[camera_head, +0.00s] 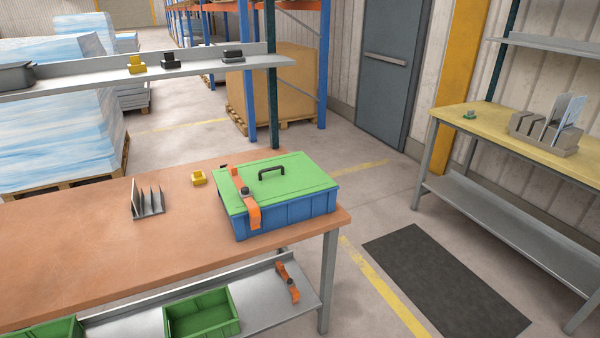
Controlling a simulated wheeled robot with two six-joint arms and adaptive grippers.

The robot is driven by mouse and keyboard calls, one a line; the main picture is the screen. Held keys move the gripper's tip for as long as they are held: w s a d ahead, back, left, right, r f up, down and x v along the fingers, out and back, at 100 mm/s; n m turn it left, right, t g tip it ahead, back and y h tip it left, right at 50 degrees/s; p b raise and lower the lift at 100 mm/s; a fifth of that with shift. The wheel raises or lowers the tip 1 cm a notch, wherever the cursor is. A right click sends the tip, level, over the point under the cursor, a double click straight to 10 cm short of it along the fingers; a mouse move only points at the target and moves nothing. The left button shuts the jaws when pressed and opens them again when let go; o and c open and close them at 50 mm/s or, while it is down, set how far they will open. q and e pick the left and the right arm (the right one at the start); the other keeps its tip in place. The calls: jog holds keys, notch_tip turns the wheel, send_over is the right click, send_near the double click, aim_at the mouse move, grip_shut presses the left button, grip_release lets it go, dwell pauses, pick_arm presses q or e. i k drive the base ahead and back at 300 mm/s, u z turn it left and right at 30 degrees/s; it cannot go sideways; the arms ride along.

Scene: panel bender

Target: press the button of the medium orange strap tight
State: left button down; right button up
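An orange strap (253,214) lies across the left part of the green lid (300,182) of a blue box (290,213) on the brown table. Its front end hangs over the box's front edge, and its far end reaches the lid's back left. A small dark part (244,190) sits on the strap near its middle; I cannot tell if it is pressed. A second orange strap (289,281) lies on the lower shelf. I cannot tell from the picture which is the medium one. Neither of my grippers is in view.
A black handle (272,171) stands up from the lid. A yellow block (199,178) and a grey finned rack (149,203) stand left of the box on the brown table (80,238). The table's front left is clear. A grey shelf (200,66) runs above the back.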

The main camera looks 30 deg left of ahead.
aim_at(254, 210)
jog(key=u, duration=0.2)
jog(key=i, duration=0.95)
jog(key=u, duration=0.45)
